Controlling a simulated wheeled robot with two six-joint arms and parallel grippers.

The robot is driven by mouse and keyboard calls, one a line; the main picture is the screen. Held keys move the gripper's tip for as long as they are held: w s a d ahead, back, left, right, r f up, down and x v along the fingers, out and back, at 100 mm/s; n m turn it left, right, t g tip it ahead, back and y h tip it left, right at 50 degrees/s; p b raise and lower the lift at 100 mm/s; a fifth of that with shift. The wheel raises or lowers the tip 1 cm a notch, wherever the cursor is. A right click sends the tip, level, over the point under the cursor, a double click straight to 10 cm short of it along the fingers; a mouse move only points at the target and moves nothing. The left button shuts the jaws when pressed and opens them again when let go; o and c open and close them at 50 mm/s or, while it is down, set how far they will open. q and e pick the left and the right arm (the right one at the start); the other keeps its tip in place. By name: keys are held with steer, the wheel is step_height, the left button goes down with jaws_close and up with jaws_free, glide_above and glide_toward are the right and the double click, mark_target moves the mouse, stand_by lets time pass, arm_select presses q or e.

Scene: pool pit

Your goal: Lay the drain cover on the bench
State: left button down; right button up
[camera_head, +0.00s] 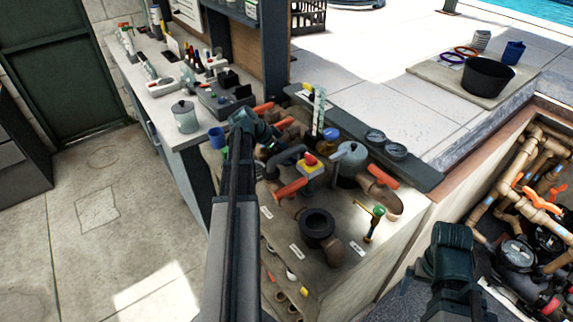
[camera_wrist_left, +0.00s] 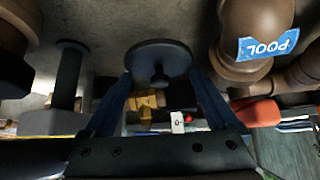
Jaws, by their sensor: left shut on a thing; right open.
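The drain cover appears to be the dark round disc with a small central knob (camera_wrist_left: 158,57) in the left wrist view. My left gripper (camera_wrist_left: 159,73) is shut on it, a finger at each side of its rim. In the head view my left gripper (camera_head: 247,118) is over the pipework beside the counter's near end; the cover cannot be made out there. The bench seems to be the long pale counter (camera_head: 164,98) at upper left, with its near end left of that gripper. My right gripper (camera_head: 452,236) is open and apart from these things at lower right.
Pipes with orange handles (camera_head: 291,190) and a black flanged pipe (camera_head: 317,224) stand near my left arm. A piping pit (camera_head: 530,215) lies at right. The left floor is clear.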

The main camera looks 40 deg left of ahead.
mark_target(287, 168)
arm_select(q)
steer(key=shift+f+b, duration=2.05)
steer(key=shift+f, duration=0.15)
steer(key=shift+f, duration=0.1)
jaws_free()
steer(key=shift+r, duration=0.3)
steer(key=p+v, duration=0.9)
steer(key=v, duration=0.2)
steer(key=shift+s+a+r, duration=0.25)
